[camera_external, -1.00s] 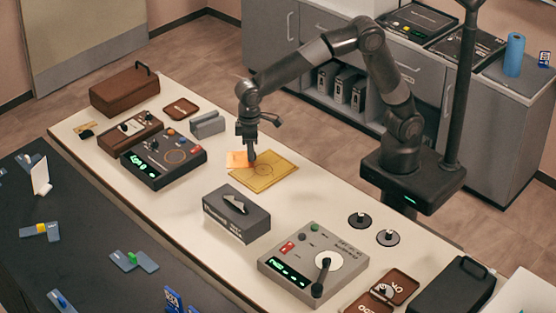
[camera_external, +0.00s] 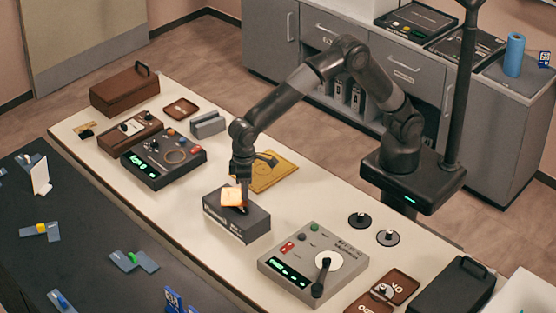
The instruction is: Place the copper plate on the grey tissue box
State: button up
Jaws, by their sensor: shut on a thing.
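The grey tissue box (camera_external: 234,227) stands on the white table near its middle, with its slot on top. The copper plate (camera_external: 232,197) is a small, bright orange-yellow square over the left part of the box top. My gripper (camera_external: 243,203) is shut on the plate, reaching down over the box from behind. I cannot tell whether the plate touches the box top or hangs just above it. The plate hides part of the box's top, and the fingertips are small and partly hidden.
A yellow square board (camera_external: 272,172) lies flat behind the box. A dark device with a green display (camera_external: 163,160) stands to the left. A grey device with a dial (camera_external: 313,262) stands to the right. Bare table lies between them and the box.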

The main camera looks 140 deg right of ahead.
jog(key=shift+f, duration=1.65)
jog(key=shift+f, duration=0.2)
jog(key=o, duration=1)
jog(key=shift+r, duration=0.1)
